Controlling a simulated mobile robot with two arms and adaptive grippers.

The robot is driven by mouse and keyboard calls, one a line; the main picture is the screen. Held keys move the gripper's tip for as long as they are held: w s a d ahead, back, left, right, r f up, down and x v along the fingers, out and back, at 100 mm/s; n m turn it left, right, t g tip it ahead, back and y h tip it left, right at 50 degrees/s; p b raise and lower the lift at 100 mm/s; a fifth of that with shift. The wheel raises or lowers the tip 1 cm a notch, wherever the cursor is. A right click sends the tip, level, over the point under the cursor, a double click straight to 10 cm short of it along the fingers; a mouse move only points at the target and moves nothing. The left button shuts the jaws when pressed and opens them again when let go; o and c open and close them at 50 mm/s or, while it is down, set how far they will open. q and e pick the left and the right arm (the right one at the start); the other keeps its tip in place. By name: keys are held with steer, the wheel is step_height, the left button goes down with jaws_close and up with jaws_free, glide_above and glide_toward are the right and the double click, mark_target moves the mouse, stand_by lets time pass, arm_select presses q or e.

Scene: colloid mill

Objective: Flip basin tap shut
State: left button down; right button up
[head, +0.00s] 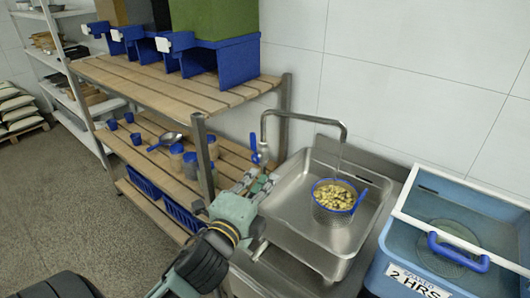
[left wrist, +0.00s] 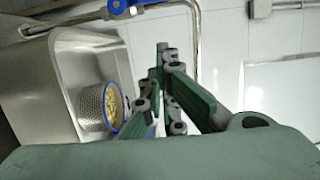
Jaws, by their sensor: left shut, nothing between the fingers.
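The tap (head: 304,117) is a bent metal pipe rising behind the left side of the steel basin (head: 293,238). Its blue lever (head: 258,154) is low on the pipe in the head view, and blue also shows at the top of the left wrist view (left wrist: 120,6). A thin pale line below the spout looks like running water. A mesh basket (head: 333,213) with a blue rim and yellowish pieces stands in the basin under it. My left gripper (head: 260,181) is shut and empty, its tips close to the lever; contact cannot be told. My right gripper is out of view.
A wooden rack (head: 165,87) with blue bins (head: 222,62), cups and a scoop (head: 165,141) stands left of the basin. A blue tub (head: 437,236) with a clear lid and label is at right. The tiled wall is close behind the tap.

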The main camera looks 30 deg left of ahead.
mark_target(253, 141)
arm_select(q)
steer(key=w+a+p, duration=0.4)
steer(key=w+a, duration=0.1)
steer(key=w, duration=0.5)
steer(key=shift+a, duration=0.3)
steer(key=shift+w, duration=0.1)
steer(key=shift+r, duration=0.1)
